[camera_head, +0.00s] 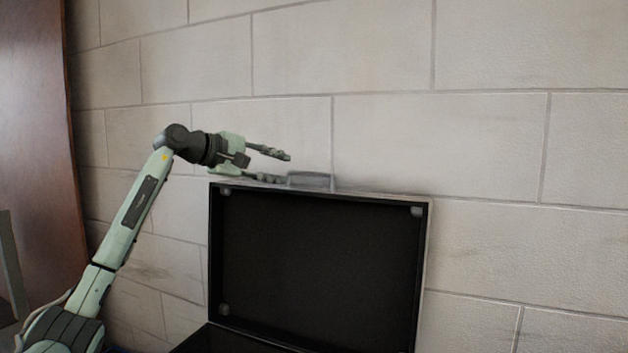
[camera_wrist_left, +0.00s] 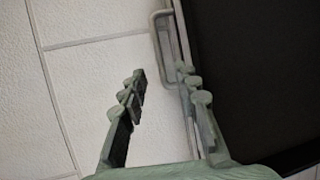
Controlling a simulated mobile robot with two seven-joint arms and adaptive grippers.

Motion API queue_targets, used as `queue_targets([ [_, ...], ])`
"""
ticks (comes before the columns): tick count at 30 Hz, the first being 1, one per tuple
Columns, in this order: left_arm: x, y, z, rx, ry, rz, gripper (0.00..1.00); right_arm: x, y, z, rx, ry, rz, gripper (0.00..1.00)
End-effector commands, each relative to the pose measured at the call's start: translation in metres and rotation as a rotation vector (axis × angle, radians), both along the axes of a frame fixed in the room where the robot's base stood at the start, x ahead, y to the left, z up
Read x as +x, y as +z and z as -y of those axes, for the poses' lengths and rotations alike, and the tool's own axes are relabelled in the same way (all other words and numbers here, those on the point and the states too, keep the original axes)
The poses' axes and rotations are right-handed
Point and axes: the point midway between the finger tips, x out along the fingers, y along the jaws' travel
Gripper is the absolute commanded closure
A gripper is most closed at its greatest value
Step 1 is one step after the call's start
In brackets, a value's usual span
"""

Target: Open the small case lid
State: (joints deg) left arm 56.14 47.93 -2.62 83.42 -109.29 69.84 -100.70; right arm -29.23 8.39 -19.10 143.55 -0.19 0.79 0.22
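The small case stands open in the head view, its lid (camera_head: 315,270) raised upright with the dark inside facing me. A grey handle (camera_head: 311,180) sticks up from the lid's top edge. My left gripper (camera_head: 286,168) is open at the left of the handle, just above the lid's top edge, with nothing between its fingers. In the left wrist view the open fingers (camera_wrist_left: 160,85) show with the handle (camera_wrist_left: 163,35) beyond them and one finger close along the lid's edge (camera_wrist_left: 250,70). I cannot tell if that finger touches the lid. My right gripper is not in view.
A pale block wall (camera_head: 480,150) stands behind the lid. A dark brown panel (camera_head: 35,150) stands at the far left. The dark lower part of the case (camera_head: 235,341) shows at the bottom edge.

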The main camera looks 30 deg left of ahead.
Motion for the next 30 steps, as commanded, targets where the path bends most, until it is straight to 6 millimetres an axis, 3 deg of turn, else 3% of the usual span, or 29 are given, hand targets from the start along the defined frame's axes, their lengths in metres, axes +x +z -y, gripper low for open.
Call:
queue_targets([
  [13, 0.058, -0.017, 0.024, -0.005, -0.003, 0.000, 0.69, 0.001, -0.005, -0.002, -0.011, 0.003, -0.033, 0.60],
  [25, 0.067, -0.020, 0.027, -0.002, -0.003, 0.000, 0.69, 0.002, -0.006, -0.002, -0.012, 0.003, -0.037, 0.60],
  [30, 0.067, -0.020, 0.027, -0.002, -0.003, 0.000, 0.89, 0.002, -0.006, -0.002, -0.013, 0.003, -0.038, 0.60],
])
